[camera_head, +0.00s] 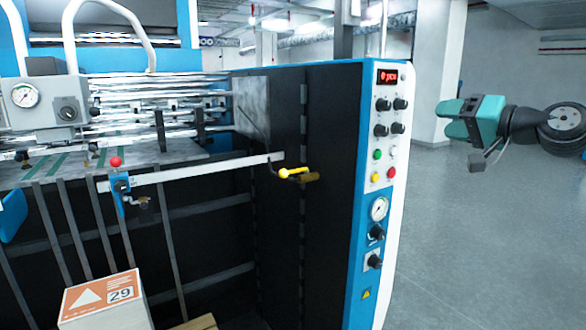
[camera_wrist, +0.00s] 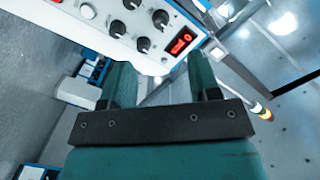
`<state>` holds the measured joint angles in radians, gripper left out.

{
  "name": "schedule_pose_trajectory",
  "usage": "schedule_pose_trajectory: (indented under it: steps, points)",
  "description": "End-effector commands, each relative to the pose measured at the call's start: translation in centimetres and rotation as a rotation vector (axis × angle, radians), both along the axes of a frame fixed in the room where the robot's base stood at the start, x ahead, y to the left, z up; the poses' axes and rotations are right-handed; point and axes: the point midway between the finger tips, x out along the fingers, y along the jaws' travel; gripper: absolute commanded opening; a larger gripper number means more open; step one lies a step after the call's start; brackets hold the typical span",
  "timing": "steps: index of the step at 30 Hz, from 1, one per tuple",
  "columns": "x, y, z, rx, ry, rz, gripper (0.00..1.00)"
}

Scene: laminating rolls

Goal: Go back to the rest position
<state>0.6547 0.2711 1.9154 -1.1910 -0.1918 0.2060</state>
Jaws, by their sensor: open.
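My gripper (camera_head: 447,119) is teal and stands in the air to the right of the machine's control panel (camera_head: 384,180) in the head view. Its two fingers are apart with nothing between them. They point left toward the upper part of the panel, with a visible gap in the picture. In the wrist view my gripper (camera_wrist: 160,78) shows its two teal fingers spread, and the control panel (camera_wrist: 145,30) with its knobs and red display is beyond them. How far the fingertips are from the panel is hard to tell.
The laminating machine fills the left, with a yellow-handled lever (camera_head: 293,172), a red knob (camera_head: 115,161) and a pressure gauge (camera_head: 24,95). The grey floor (camera_head: 480,240) at the right is clear.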

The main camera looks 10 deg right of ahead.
Motion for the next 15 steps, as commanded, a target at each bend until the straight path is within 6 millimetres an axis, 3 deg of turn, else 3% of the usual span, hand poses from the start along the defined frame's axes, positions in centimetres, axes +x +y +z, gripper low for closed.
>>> schedule_pose_trajectory:
  steps: [5,9,12,15]
  points:
    - [-3.3,10.6,-3.6,-0.177,0.174,0.194,0.56]
    - [-10.0,18.5,-8.1,-0.387,0.354,0.394,0.56]
    - [-16.2,22.1,-11.3,-0.549,0.476,0.538,0.56]
    - [-22.4,23.6,-14.1,-0.700,0.581,0.662,0.56]
